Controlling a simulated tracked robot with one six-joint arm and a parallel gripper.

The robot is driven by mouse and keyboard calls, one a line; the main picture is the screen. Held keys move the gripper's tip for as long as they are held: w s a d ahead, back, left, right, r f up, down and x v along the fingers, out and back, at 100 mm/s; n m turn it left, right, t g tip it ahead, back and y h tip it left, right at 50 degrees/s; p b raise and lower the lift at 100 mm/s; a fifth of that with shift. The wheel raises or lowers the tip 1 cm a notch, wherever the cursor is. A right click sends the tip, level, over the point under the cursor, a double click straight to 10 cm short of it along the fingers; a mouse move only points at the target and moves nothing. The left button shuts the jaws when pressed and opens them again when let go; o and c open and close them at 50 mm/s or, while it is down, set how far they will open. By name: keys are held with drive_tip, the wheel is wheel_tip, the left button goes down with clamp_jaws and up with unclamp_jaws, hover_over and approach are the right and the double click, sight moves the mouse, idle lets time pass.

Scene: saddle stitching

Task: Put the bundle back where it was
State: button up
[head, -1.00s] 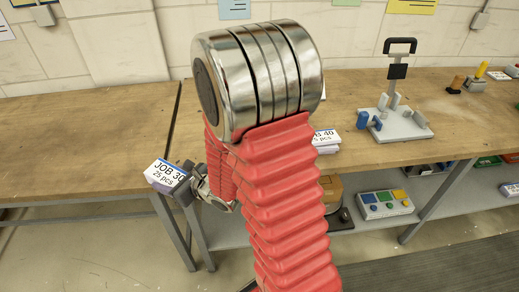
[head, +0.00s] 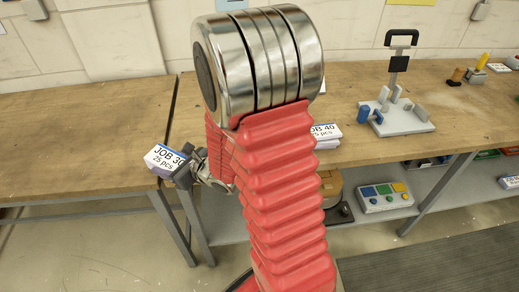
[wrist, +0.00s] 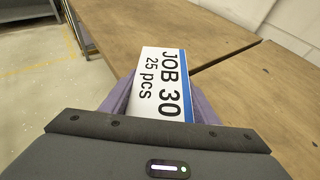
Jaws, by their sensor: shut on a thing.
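Whether the bundle touches a table I cannot tell. A second bundle, JOB 40 (head: 325,134), lies on the right table (head: 360,92), partly hidden behind my arm.
The left table (head: 75,140) is bare. A grey fixture with a black handle (head: 402,120) stands on the right table, with small tools at the far right. A box with coloured buttons (head: 384,198) sits on the lower shelf. My arm hides the middle.

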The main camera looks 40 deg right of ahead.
drive_tip(key=d+r, duration=0.1)
drive_tip(key=d, duration=0.3)
drive_tip(key=d+r, duration=0.1)
drive_tip(key=d, duration=0.2)
drive_tip(key=shift+w+r, duration=0.25)
drive_tip(key=shift+r, duration=0.05)
drive_tip(key=s+d+r, duration=0.1)
drive_tip(key=s+d, duration=0.2)
drive_tip(key=d, duration=0.4)
drive_tip(key=s+d+r+h, duration=0.1)
drive_tip(key=s+d+r, duration=0.1)
drive_tip(key=d, duration=0.5)
drive_tip(key=s+d+r+m, duration=0.1)
drive_tip(key=s+d, duration=0.4)
drive_tip(key=d, duration=0.3)
drive_tip(key=shift+r+t, duration=0.25)
drive_tip(key=shift+t, duration=0.05)
drive_tip(key=shift+d+f, duration=0.1)
drive_tip(key=shift+f, duration=2.8)
drive_tip(key=shift+f, duration=2.1)
drive_tip(key=shift+f, duration=0.15)
